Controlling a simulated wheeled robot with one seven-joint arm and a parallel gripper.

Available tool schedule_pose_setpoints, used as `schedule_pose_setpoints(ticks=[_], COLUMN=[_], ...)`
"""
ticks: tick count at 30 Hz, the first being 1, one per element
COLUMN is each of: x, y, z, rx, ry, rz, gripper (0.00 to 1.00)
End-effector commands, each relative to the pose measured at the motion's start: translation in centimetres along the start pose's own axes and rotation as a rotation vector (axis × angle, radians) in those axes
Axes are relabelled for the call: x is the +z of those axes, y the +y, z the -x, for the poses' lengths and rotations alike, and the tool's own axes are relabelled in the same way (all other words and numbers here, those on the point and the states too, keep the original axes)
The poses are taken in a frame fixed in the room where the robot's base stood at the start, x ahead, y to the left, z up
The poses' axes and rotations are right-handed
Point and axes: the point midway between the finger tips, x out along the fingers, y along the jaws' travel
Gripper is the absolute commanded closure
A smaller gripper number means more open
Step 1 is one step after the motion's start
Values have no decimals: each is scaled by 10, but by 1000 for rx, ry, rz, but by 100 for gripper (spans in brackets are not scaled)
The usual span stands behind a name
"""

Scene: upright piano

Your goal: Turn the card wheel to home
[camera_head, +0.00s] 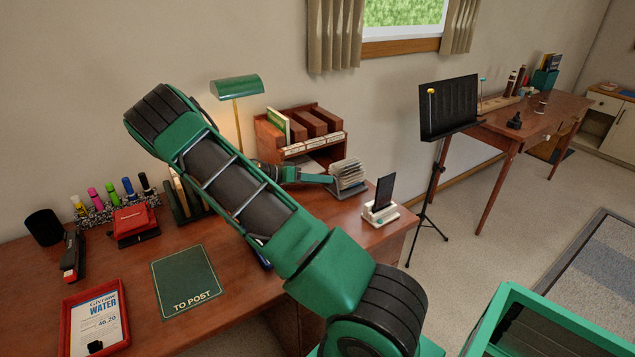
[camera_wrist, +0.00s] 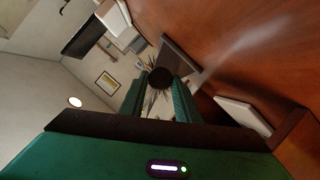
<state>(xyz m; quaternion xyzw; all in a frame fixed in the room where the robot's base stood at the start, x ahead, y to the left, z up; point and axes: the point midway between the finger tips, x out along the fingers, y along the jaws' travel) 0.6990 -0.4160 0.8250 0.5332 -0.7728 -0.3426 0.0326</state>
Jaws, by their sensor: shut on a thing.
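The card wheel (camera_head: 348,174), a rotary file with a fan of pale cards, stands on the right part of the wooden desk. My gripper (camera_head: 330,180) reaches it from its left side. In the wrist view, my gripper's two green fingers (camera_wrist: 160,88) are shut on the wheel's dark round knob (camera_wrist: 160,77). Thin card edges radiate around the knob between the fingers. Most of the wheel is hidden there behind the knob and fingers. I cannot tell which card is at the front.
A phone on a white stand (camera_head: 380,208) sits just right of the wheel, near the desk's edge. A wooden sorter (camera_head: 302,133) stands behind, with a green lamp (camera_head: 236,87) beside it. A "TO POST" folder (camera_head: 185,281) and red tray (camera_head: 68,324) lie at the left.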

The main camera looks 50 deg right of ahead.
Motion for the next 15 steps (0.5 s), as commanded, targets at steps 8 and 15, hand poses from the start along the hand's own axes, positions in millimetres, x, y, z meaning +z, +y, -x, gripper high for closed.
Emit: schedule_pose_setpoints(ticks=[8, 15], x=[-2, -1], y=[-6, -8], z=[2, 2], rx=[54, 82], ry=[8, 7], rz=[157, 228], gripper=[93, 93])
